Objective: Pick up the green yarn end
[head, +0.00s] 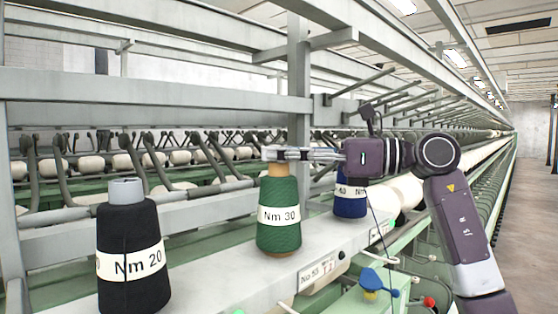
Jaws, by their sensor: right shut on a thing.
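A green yarn cone (279,235) labelled Nm 30 stands upright on the pale machine ledge in the middle of the head view. Its tan core tip (274,171) shows above the yarn. My right gripper (272,154) reaches in from the right, level, with its fingers just above that tip. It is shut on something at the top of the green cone. The green yarn end itself is too thin to make out. My left gripper is out of view.
A black cone (127,270) labelled Nm 20 stands at the front left. A blue cone (350,204) stands behind my right gripper, partly hidden. A grey upright post (298,90) rises behind the green cone. An aisle (538,220) is free at the right.

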